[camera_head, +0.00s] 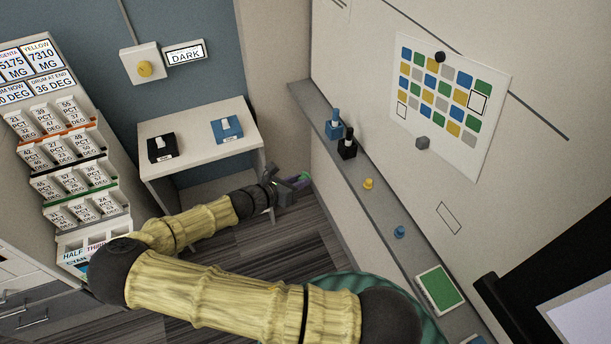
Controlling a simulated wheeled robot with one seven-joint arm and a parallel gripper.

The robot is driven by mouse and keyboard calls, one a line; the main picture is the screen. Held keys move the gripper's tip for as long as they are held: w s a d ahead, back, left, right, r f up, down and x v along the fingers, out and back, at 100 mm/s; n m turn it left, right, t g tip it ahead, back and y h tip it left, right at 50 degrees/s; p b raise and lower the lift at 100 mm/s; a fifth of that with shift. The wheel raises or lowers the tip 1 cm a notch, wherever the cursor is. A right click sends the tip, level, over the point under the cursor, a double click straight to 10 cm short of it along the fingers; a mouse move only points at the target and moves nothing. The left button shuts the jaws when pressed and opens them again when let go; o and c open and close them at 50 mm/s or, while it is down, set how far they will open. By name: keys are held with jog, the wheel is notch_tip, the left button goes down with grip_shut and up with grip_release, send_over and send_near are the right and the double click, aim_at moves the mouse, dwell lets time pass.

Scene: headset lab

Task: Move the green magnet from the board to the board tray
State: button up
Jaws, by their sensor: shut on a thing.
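My gripper (300,181) is at the end of my outstretched arm, in the middle of the view, just left of the board tray. It is shut on a small green thing, the green magnet (305,176), which is mostly hidden by the fingers; a purple patch also shows there. The board tray (385,219) is a long grey ledge along the bottom of the white board (375,105). I see no green magnet on the board. The height of my gripper relative to the tray is hard to tell.
On the tray are a blue bottle (334,125), a black bottle (347,145), a yellow magnet (368,184), a blue magnet (399,232) and a green-faced block (439,289). Bare tray lies between them. A white table (190,117) with two switch boxes stands behind my gripper.

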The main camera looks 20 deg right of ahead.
notch_tip(320, 180, down, 7)
jog(key=d+n+t+y, duration=0.1)
jog(key=n+t, duration=0.1)
jog(key=shift+w+d+n, duration=0.2)
jog(key=shift+w+n, duration=0.1)
jog(key=shift+w, duration=0.15)
jog(key=d+f+n+t+y, duration=0.1)
jog(key=w+d+f+n+t+y, duration=0.1)
jog(key=f, duration=0.1)
jog(key=shift+d+b, duration=0.15)
jog(key=shift+b, duration=0.2)
jog(key=d+n+t+y, duration=0.1)
jog(key=w+d+n+y, duration=0.1)
jog(key=shift+f+t+y, duration=0.15)
jog(key=shift+t+y, duration=0.15)
jog(key=shift+t, duration=0.1)
jog(key=shift+w+d+r+n+t+y, duration=0.1)
jog(key=shift+d+r+n+t+y, duration=0.15)
jog(key=shift+n+y, duration=0.25)
jog(key=shift+w+d+r+n+t+y, duration=0.1)
jog(key=shift+d+r+n+t+y, duration=0.1)
jog(key=shift+n+y, duration=0.25)
jog(key=r+n+y, duration=0.2)
jog(key=n+y, duration=0.1)
jog(key=r+n+t+y+b, duration=0.1)
jog(key=r, duration=0.1)
jog(key=shift+s+a+y, duration=0.1)
jog(key=shift+s+y, duration=0.15)
jog(key=shift+y, duration=0.1)
jog(key=shift+a, duration=0.1)
